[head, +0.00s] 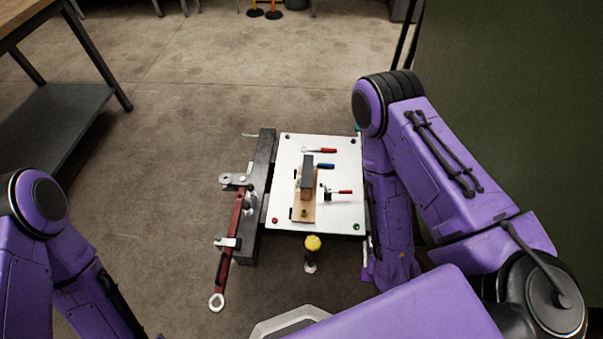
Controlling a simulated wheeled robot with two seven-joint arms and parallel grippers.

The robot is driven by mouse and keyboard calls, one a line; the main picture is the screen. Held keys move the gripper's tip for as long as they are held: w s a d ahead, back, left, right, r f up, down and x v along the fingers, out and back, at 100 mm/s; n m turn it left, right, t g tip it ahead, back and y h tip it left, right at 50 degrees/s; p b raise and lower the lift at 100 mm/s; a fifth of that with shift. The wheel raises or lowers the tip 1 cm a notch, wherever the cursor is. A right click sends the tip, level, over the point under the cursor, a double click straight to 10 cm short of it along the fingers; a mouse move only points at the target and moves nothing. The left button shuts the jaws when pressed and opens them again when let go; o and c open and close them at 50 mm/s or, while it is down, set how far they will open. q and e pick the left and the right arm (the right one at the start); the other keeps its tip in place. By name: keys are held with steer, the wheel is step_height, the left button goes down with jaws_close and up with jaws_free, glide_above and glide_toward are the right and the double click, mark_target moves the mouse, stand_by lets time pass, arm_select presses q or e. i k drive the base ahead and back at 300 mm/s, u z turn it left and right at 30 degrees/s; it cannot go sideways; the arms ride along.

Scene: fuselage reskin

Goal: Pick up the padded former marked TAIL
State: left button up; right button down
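No lettering can be read at this distance, so I cannot tell which thing is the padded former marked TAIL. A dark upright block (307,172) stands on a tan wooden board (304,211) in the middle of a white panel (341,211). My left arm shows at the lower left, and its gripper is outside the picture. My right arm comes in from the right and hangs down beside the panel's right edge. No fingers of its gripper can be made out.
Red- and blue-handled tools lie on the panel, including a blue-handled one (325,166). A dark beam (260,185) and a red bar with a ring end (230,240) run along its left. A yellow-topped object (312,243) stands in front. A workbench (65,95) is upper left.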

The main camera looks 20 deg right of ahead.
mark_target(305, 188)
steer(key=k, duration=0.5)
steer(key=u, duration=1.6)
steer(key=i, duration=0.95)
steer(key=z, duration=3.7)
